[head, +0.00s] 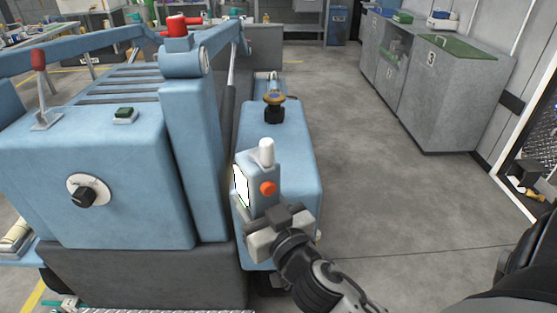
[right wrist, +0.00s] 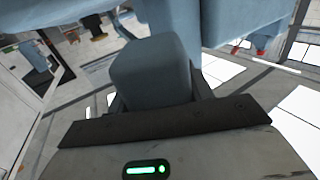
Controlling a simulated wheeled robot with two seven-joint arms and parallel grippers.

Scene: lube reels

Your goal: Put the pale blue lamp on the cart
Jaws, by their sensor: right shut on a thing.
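The pale blue lamp (head: 262,188) is a small upright box with a white cap, an orange-red knob and a bright white panel. My right gripper (head: 274,216) is shut on its lower part. In the right wrist view a pale blue block (right wrist: 150,72), seemingly the lamp, sits between the fingers (right wrist: 158,98). In the head view the lamp shows in front of a pale blue rounded housing (head: 297,150) beside the large machine; I cannot tell whether it touches it. I cannot tell for sure which thing is the cart. My left gripper is out of view.
The large blue machine (head: 110,180) with a black dial and red-topped posts fills the left. A black and yellow knob (head: 274,100) stands on the housing behind the lamp. Grey cabinets (head: 450,100) line the right wall. The floor (head: 375,190) between is clear.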

